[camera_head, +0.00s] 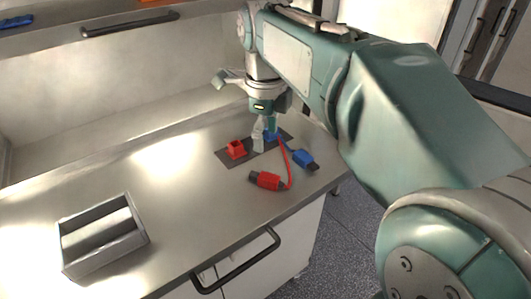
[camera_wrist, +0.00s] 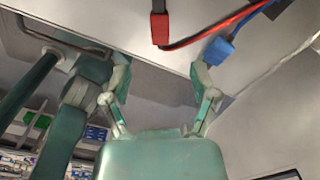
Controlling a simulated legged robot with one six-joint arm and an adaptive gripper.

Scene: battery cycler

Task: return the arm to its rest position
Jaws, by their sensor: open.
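My arm reaches over the metal worktop, and my gripper (camera_head: 265,130) points down beside the dark mat (camera_head: 224,157) in the head view. In the wrist view my gripper (camera_wrist: 160,66) has its two fingers spread, with nothing between them. A red socket (camera_head: 236,150) and a partly hidden blue socket (camera_head: 271,135) sit on the mat. A red plug (camera_head: 266,180) lies in front of the mat and also shows in the wrist view (camera_wrist: 160,26). A blue plug (camera_head: 305,159) lies to its right and shows near the right finger in the wrist view (camera_wrist: 217,51).
A red cable (camera_head: 288,165) curves across the worktop by the plugs. An open metal tray (camera_head: 142,232) stands at the front left. The worktop (camera_head: 185,190) between tray and mat is clear. A shelf (camera_head: 60,42) and back wall lie behind; a drawer handle (camera_head: 240,262) sticks out in front.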

